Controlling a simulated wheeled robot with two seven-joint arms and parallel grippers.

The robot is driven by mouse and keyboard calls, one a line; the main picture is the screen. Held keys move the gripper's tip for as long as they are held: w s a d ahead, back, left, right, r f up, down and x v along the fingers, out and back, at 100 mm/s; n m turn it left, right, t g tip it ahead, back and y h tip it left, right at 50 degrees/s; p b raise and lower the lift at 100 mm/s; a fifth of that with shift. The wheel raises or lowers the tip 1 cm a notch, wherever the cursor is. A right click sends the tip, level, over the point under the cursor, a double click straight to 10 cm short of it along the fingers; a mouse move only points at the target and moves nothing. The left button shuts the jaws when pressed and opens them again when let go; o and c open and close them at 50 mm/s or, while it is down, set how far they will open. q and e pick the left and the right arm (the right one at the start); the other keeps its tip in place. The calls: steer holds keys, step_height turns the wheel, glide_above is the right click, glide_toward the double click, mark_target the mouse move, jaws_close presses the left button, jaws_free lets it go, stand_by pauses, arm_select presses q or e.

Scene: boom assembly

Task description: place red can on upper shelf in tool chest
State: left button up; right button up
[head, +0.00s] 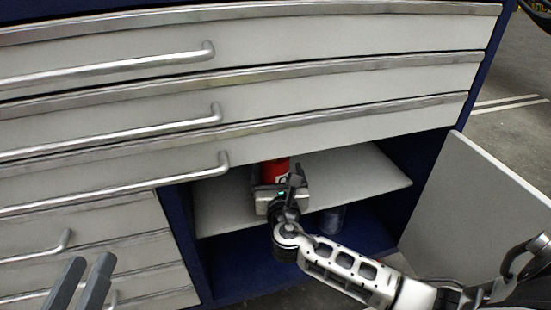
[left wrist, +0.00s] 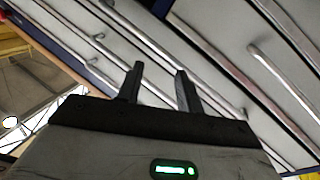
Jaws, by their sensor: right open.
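The red can (head: 274,170) stands on the upper shelf (head: 360,175) inside the open compartment of the tool chest (head: 330,75). Its lower part is hidden behind my right gripper. My right gripper (head: 279,178) reaches into the compartment from the front right, at the can, with its jaws open. I cannot tell whether a finger touches the can. My left gripper (head: 90,264) is empty and open in front of the lower left drawers; its two spread fingers also show in the left wrist view (left wrist: 160,82).
A compartment door (head: 480,220) stands open on the right. A dark or clear cylindrical object (head: 332,219) stands below the shelf. Drawers with long metal handles (head: 170,175) lie above and to the left. The shelf right of the can is clear.

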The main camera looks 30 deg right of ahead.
arm_select(q)
steer(key=f, duration=0.1)
steer(key=s+f+n+g+p, duration=0.1)
steer(key=g, duration=0.1)
steer(key=shift+s+d+f+n+y, duration=0.3)
steer(key=shift+s+f, duration=0.05)
steer(key=shift+f, duration=0.05)
arm_select(e)
steer(key=v, duration=0.7)
